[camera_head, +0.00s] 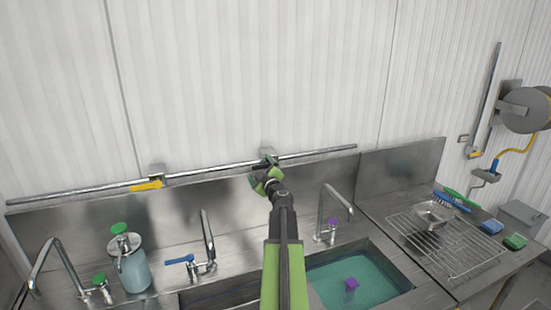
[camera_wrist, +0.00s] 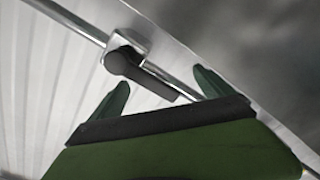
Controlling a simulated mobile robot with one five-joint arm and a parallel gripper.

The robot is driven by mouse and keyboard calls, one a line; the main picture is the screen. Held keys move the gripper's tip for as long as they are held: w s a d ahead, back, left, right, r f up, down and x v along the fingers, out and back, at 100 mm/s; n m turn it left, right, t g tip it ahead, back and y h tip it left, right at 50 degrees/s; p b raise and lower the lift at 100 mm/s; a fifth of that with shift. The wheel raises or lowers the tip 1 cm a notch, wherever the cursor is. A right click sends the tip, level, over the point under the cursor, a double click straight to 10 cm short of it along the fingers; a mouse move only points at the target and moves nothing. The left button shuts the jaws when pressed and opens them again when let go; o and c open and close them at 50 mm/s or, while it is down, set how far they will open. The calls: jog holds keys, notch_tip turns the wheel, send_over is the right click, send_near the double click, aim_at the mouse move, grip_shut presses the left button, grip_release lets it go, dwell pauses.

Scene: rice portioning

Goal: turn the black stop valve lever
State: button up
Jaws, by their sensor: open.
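The black stop valve lever (camera_wrist: 148,80) is on a valve body on the wall pipe. In the wrist view it slants from its round hub down to the right. In the head view a small dark part of the lever (camera_head: 271,161) shows just above my gripper (camera_head: 263,178); the rest is hidden behind it. My gripper (camera_wrist: 160,80) is open and empty, with green fingertips on either side of the lever. The lever lies between them, with a visible gap on each side. I cannot tell whether the fingertips reach its depth.
The metal pipe (camera_head: 220,173) runs along the wall and also carries a yellow lever (camera_head: 147,185). Below are a sink with teal water (camera_head: 370,285), taps (camera_head: 322,205), a blue lever (camera_head: 180,260) and a soap bottle (camera_head: 134,270). A wire rack (camera_head: 465,250) stands at right.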

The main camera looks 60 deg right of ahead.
jog(key=v, duration=0.7)
jog(key=shift+s+a, duration=0.2)
jog(key=shift+s, duration=0.05)
